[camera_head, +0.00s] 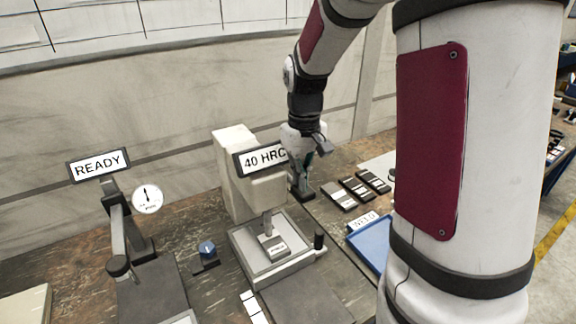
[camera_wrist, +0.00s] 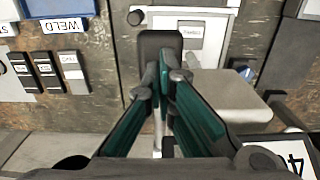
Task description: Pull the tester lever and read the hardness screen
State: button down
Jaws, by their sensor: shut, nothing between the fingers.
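The hardness tester (camera_head: 232,185) is a pale block-shaped machine at the middle of the head view. Its screen (camera_head: 262,158) reads "40 HRC"; part of the screen shows at the lower right of the wrist view (camera_wrist: 290,158). A small labelled sample (camera_head: 273,244) sits under the tester's head and also shows in the wrist view (camera_wrist: 189,38). My gripper (camera_wrist: 163,75) is shut and empty, pointing down beside the tester's right side. Its fingertips are over a dark rounded piece (camera_wrist: 160,42); I cannot tell whether they touch it or whether it is the lever.
A short black post (camera_head: 319,241) stands at the tester's front right. Right of it are a blue tray (camera_head: 372,243) and several dark sample blocks (camera_head: 356,188). On the left, a stand carries a "READY" sign (camera_head: 98,164) beside a dial (camera_head: 147,199). A blue knob (camera_head: 207,249) sits between.

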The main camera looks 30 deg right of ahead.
jog(key=shift+r+p, duration=1.55)
jog(key=shift+r, duration=1.55)
notch_tip(320, 180, up, 12)
jog(key=s+a+t, duration=0.2)
jog(key=s+a, duration=0.4)
jog(key=s, duration=0.4)
jog(key=s+a+t, duration=0.3)
jog(key=s+a, duration=0.3)
jog(key=s, duration=0.4)
jog(key=shift+s+a+f+t, duration=0.15)
jog(key=shift+s+f+t, duration=0.1)
jog(key=shift+t, duration=0.05)
